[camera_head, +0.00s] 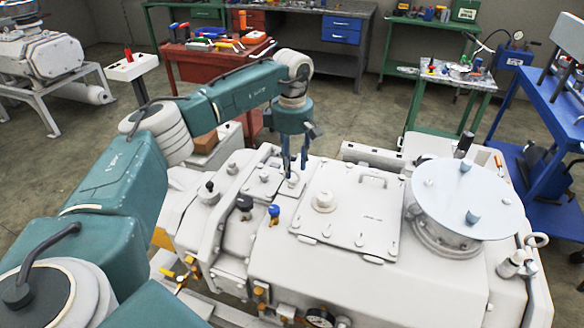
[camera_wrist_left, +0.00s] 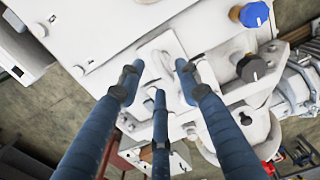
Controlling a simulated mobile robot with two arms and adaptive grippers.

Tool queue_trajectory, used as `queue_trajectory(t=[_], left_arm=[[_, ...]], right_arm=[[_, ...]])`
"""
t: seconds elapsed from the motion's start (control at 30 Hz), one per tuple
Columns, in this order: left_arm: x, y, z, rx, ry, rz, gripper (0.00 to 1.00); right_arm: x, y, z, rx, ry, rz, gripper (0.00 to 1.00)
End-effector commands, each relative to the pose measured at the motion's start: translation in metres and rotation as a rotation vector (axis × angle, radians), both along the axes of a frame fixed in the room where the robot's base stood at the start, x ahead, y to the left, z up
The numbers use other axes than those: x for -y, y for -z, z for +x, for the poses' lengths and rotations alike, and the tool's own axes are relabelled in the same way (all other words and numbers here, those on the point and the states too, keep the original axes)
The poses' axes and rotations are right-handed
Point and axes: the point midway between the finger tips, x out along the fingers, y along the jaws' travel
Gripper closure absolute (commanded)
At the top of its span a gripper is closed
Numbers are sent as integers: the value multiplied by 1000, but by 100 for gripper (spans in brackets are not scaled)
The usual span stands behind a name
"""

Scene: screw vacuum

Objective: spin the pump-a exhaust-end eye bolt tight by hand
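The pale grey pump (camera_head: 350,275) fills the middle and right of the head view. My left gripper (camera_head: 294,176) points down over its far-left top, near a square cover plate. A small pale eye bolt (camera_head: 293,180) appears to stand at its fingertips, but it is too small to make out clearly. In the left wrist view, the three dark blue fingers of my left gripper (camera_wrist_left: 158,78) are spread apart above a pale plate (camera_wrist_left: 170,52). I cannot tell whether they touch the bolt. My right gripper is not in view.
A blue knob (camera_head: 273,211) and a dark knob (camera_head: 244,203) stand close to the gripper. A round pale flange cover (camera_head: 468,198) rises at the right. A red tool bench (camera_head: 185,75) and a green-legged table (camera_head: 470,80) stand behind the pump.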

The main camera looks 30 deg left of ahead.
Motion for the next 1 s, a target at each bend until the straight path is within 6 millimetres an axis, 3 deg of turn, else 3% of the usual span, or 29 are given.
queue_trajectory(t=[0.2,0.4,0.6,1.0], left_arm=[[0,-50,1,7,-1,-2,65],[-1,-85,0,6,-1,-1,65],[-1,-99,0,4,-2,0,65],[-1,-100,0,3,-1,0,65]], right_arm=[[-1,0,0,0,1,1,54],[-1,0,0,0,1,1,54],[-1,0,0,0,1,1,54],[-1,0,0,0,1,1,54]])
